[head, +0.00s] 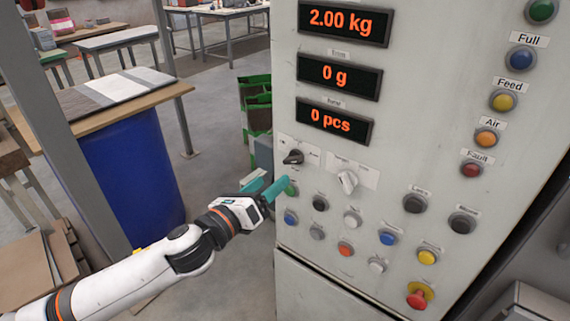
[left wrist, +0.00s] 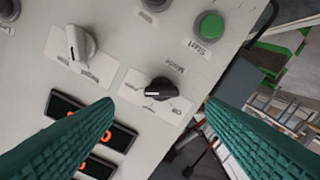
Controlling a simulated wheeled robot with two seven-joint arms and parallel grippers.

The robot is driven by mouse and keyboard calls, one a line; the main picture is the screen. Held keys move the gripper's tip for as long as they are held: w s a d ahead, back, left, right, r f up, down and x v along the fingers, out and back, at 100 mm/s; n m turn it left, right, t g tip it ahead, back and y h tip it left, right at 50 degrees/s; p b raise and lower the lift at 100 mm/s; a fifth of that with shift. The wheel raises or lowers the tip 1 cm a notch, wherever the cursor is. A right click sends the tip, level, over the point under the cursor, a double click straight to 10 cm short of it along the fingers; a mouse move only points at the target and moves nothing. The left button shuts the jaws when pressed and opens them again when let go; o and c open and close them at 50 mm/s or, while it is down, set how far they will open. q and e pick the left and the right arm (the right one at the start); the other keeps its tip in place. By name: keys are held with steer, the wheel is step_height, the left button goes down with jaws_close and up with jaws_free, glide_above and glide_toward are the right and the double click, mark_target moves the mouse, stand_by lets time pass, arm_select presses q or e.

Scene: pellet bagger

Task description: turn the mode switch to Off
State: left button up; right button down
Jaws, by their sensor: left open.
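The black rotary knob (head: 293,157), which I take to be the mode switch, sits on a white label plate on the panel of the pale cabinet. It also shows in the left wrist view (left wrist: 163,89), with a white pointer line. My left gripper (head: 275,179) is open and empty, just below and left of the knob in the head view. In the left wrist view its teal fingers (left wrist: 158,106) stand apart, with the knob showing between and beyond their tips. I see no contact. My right gripper is not in view.
A white rotary knob (head: 348,182) is beside the black one. A green button (head: 291,188) is close to the left fingers, and several other buttons lie below. A red emergency button (head: 418,298) is low on the panel. Displays (head: 334,120) sit above. A blue drum (head: 130,170) stands left.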

mark_target(294, 159)
arm_select(q)
steer(key=x, duration=0.7)
steer(key=shift+w+p, duration=0.3)
steer(key=shift+p, duration=0.05)
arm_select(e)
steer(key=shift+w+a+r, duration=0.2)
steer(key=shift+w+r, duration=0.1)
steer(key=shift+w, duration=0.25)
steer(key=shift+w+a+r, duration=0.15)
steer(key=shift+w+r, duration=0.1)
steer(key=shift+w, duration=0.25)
arm_select(q)
steer(key=shift+c, duration=0.7)
steer(key=c, duration=0.8)
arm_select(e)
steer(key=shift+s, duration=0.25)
